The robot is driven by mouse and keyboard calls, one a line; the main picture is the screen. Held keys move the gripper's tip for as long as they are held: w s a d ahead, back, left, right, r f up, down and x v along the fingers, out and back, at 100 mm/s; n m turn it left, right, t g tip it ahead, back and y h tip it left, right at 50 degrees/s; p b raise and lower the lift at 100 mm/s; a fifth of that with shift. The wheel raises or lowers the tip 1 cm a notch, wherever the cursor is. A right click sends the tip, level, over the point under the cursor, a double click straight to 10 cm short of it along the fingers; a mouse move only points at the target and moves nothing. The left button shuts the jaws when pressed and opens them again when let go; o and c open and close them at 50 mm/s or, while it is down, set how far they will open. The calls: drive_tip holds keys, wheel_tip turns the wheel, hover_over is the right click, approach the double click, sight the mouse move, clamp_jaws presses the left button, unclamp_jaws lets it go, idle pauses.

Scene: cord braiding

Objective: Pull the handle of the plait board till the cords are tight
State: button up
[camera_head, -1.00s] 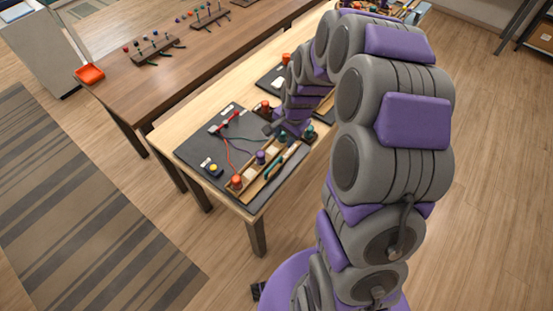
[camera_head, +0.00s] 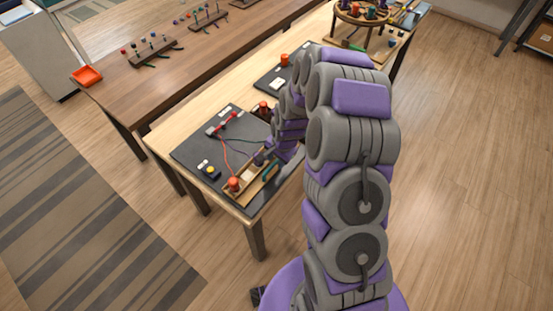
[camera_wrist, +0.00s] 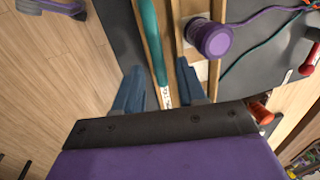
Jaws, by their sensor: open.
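The plait board is a dark flat board (camera_head: 188,152) on the light table, with a red cord (camera_head: 224,150) running from a small bar (camera_head: 222,124) with red parts to an orange-red spool (camera_head: 234,184). In the wrist view a purple spool (camera_wrist: 210,38) with a purple cord stands beside a wooden tray strip. A teal rod (camera_wrist: 152,40) lies along that tray. My gripper (camera_wrist: 160,72) is open above the tray, with the rod's end side between its blue fingers. In the head view my arm partly hides the gripper. I cannot tell which part is the handle.
A small dark box with a yellow top (camera_head: 211,170) sits on the board's front. Another dark board (camera_head: 272,82) lies farther along the table. A dark brown table (camera_head: 120,85) holding racks and an orange tray (camera_head: 89,75) stands behind.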

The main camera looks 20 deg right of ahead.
drive_tip(key=shift+c, duration=0.2)
clamp_jaws()
idle(0.5)
